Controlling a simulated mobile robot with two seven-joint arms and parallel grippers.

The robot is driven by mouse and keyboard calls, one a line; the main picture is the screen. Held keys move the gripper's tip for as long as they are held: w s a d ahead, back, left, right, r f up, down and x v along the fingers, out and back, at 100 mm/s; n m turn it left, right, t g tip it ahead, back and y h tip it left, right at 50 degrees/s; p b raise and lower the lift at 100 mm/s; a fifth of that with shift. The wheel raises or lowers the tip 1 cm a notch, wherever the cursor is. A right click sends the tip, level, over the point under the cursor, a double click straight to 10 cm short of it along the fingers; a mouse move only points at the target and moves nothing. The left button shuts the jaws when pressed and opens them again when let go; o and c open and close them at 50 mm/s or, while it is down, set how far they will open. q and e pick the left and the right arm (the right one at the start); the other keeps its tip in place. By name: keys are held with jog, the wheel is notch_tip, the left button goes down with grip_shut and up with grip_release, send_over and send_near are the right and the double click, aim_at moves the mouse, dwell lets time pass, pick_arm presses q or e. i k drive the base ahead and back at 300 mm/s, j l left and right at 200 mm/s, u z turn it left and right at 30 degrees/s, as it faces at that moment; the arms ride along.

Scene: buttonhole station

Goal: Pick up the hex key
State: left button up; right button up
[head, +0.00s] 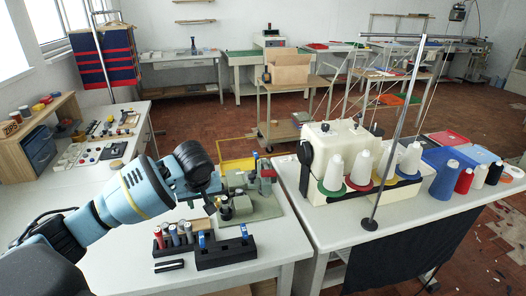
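My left arm reaches in from the left over the white table (130,262). My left gripper (211,207) points down beside a grey-green machine fixture (250,200), above and behind the small black holders. Its fingers are small and dark, and I cannot tell whether they are open or shut. I cannot make out a hex key for certain. A short black bar-like item (168,265) lies flat at the table's front. A black rack (160,247) holds several red, grey and blue upright tools. Another black holder (225,254) with blue-topped pieces stands beside it. My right gripper is not in view.
A cream sewing machine (335,150) with white thread cones (333,172) stands on the right table, with a metal thread stand (395,140). Small parts lie on the left bench (75,165). The white table is bare at front left.

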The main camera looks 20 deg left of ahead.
aim_at(255, 153)
jog(key=i, duration=1.2)
